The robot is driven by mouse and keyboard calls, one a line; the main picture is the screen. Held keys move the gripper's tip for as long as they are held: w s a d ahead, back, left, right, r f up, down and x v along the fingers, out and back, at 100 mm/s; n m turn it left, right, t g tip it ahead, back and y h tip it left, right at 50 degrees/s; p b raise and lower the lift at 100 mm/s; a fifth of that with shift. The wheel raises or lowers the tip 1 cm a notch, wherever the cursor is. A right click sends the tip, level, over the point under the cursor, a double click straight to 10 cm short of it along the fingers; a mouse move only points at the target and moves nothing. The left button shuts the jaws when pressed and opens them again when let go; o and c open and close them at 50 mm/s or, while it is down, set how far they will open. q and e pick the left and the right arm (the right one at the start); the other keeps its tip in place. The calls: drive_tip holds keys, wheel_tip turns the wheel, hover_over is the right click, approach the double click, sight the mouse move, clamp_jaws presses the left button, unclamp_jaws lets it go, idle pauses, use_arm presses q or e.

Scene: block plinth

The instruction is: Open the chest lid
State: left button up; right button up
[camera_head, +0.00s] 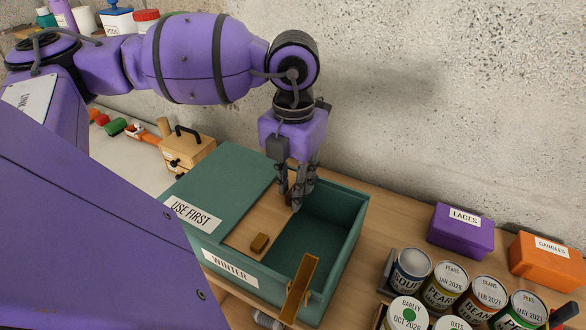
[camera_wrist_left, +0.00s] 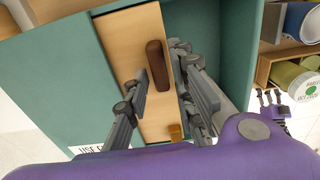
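The teal chest (camera_head: 335,200), labelled USE FIRST and WINTER, has a wooden panel (camera_head: 245,232) beside a solid teal top section, with an open, dark hollow to its right. The panel also shows in the left wrist view (camera_wrist_left: 125,40), carrying a dark brown handle (camera_wrist_left: 158,65) and a small tan block (camera_wrist_left: 175,131). My left gripper (camera_head: 297,190) is low over the panel's right edge. In the left wrist view its open fingers (camera_wrist_left: 162,70) stand either side of the handle, with gaps visible. A small grey-fingered part, probably my right gripper (camera_wrist_left: 270,97), shows at the right.
A brass-coloured strap (camera_head: 300,288) sticks up at the chest's front right. Several cans (camera_head: 445,285) stand in a tray to the right, with a purple box (camera_head: 460,230) and an orange box (camera_head: 548,260) behind.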

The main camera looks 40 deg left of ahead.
use_arm(q)
drive_tip(key=shift+o, duration=0.2)
drive_tip(key=shift+r, duration=0.3)
wheel_tip(320, 180, up, 12)
drive_tip(key=shift+f, duration=0.25)
drive_tip(key=shift+c, duration=0.2)
